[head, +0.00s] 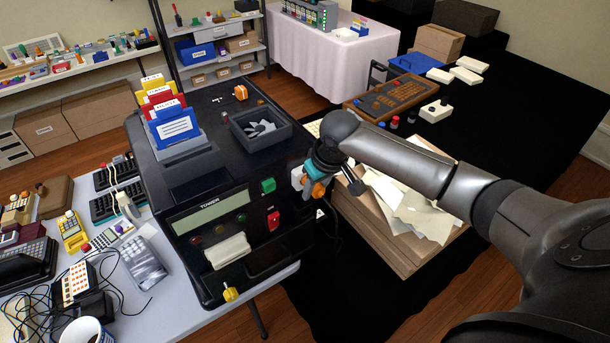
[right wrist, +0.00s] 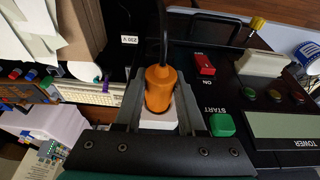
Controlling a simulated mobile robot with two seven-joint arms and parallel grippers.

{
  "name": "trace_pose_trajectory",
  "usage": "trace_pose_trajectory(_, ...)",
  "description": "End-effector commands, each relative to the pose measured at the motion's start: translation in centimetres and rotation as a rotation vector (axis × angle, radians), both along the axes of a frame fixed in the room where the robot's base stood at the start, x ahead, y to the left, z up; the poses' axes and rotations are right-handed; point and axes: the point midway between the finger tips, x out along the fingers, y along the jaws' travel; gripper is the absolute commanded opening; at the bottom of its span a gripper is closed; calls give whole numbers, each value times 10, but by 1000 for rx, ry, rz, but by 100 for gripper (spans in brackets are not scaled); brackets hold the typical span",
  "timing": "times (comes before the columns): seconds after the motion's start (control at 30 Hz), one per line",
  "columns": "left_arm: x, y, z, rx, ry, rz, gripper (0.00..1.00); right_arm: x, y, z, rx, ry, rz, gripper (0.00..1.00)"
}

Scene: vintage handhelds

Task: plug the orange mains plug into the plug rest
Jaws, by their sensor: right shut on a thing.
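The orange mains plug (right wrist: 160,90) is between the fingers of my right gripper (right wrist: 162,105), with its black cable running away from its narrow end. In the head view the plug (head: 318,189) shows as a small orange patch at my right gripper (head: 313,180), beside the front right edge of the black tower. A white block (right wrist: 158,124), which looks like the plug rest, lies against the plug's wide end. The block (head: 297,177) also shows beside the tower in the head view. The pins are hidden, so I cannot tell whether they are in it. My left gripper is out of view.
The black tower (head: 256,178) carries a green START button (right wrist: 222,125) and a red ON switch (right wrist: 204,65) close to my right gripper. Loose papers (head: 420,212) lie on a box to the right, under my right arm. A cluttered table (head: 180,305) stands at left.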

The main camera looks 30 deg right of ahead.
Motion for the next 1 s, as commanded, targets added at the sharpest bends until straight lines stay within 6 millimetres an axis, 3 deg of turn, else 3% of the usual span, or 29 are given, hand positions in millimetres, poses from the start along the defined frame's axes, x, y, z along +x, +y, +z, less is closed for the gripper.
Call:
trace_pose_trajectory(0.4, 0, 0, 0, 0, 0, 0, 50, 9, 1, 0, 0, -2, 0, 0)
trace_pose_trajectory(0.43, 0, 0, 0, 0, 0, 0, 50, 9, 1, 0, 0, -2, 0, 42)
trace_pose_trajectory(0.7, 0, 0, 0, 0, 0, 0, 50, 8, 1, 0, 0, -1, 0, 73)
trace_pose_trajectory(1.0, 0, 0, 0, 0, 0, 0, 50, 8, 1, 0, 0, 0, 0, 74)
